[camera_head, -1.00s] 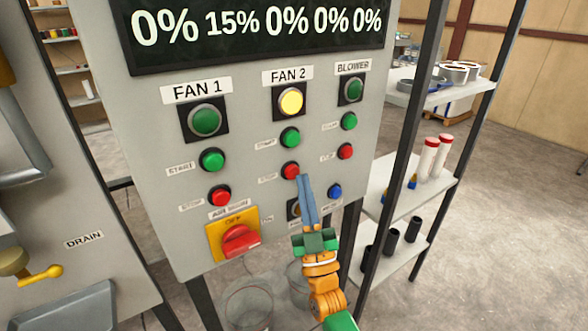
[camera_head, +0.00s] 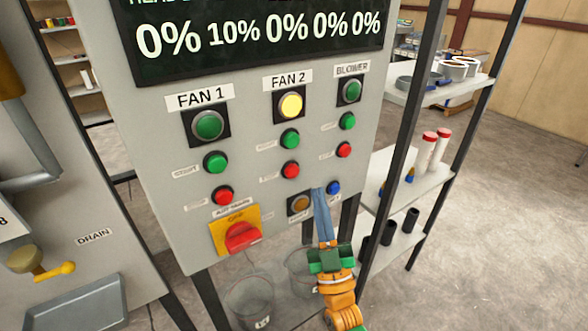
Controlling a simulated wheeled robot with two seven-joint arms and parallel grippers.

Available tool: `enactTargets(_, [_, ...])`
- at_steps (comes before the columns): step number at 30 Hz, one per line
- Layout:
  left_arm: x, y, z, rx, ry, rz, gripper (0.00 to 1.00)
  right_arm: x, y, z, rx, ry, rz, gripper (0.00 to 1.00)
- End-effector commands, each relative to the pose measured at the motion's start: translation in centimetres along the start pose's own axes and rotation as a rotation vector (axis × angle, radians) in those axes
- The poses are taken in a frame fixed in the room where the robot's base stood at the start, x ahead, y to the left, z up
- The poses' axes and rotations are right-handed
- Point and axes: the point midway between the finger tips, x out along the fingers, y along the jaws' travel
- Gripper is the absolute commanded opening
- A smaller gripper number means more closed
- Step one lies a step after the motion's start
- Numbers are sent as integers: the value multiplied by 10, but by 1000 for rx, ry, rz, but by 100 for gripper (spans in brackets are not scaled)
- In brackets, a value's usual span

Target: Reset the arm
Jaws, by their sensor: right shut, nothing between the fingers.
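My right gripper (camera_head: 320,200) is shut and empty in the head view, its blue fingers pointing up at the lower right of the grey control panel (camera_head: 150,130). Its tip is between a brown-orange button (camera_head: 300,204) and a blue button (camera_head: 334,188). I cannot tell whether it touches the panel. The FAN 2 red button (camera_head: 291,170) is above and left of the fingertips. The FAN 2 lamp (camera_head: 291,105) is lit yellow. The display (camera_head: 255,35) reads 0%, 10%, 0%, 0%, 0%. My left gripper is out of view.
A yellow plate with a red rotary switch (camera_head: 242,236) is at the panel's lower left. A shelf rack (camera_head: 420,180) with tubes and black cups stands close on the right. Clear containers (camera_head: 249,298) are below the panel. A yellow valve handle (camera_head: 55,271) is at left.

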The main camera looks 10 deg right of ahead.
Motion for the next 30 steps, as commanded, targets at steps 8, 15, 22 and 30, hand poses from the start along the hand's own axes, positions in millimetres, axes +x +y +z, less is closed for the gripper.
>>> enactTargets(8, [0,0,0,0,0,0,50,0,0,0,0,0,0,0])
enactTargets(15, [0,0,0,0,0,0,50,-5,-5,10,6,-35,-19,0])
enactTargets(22, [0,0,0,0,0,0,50,-138,-65,142,94,-630,-292,0])
enactTargets(30, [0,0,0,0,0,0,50,-418,-73,203,151,-1481,-518,0])
